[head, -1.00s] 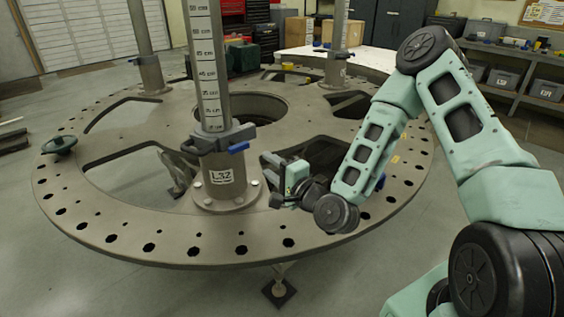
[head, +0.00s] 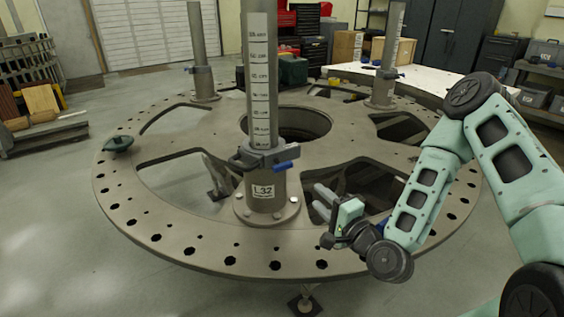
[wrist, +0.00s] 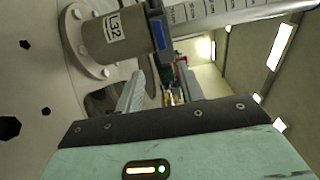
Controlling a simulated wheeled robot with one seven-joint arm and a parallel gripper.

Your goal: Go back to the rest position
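My gripper (head: 320,201) is in front of the turret plate's (head: 190,248) near right side, just right of the post base labelled L32 (head: 263,191). It looks apart from the post. The two grey fingers stand apart with a gap, and I see nothing held between them. In the wrist view my gripper (wrist: 158,85) also shows its fingers spread, with the L32 post base (wrist: 113,38) and its blue-handled clamp (wrist: 157,30) close beyond. My arm is bent, with its elbow raised at the right of the head view.
The measuring post (head: 262,80) rises close to my gripper. Two more posts (head: 196,45) (head: 385,55) stand farther back. A green object (head: 118,144) sits on the plate's left rim. A white-topped table (head: 430,80) is behind. Floor at the left is free.

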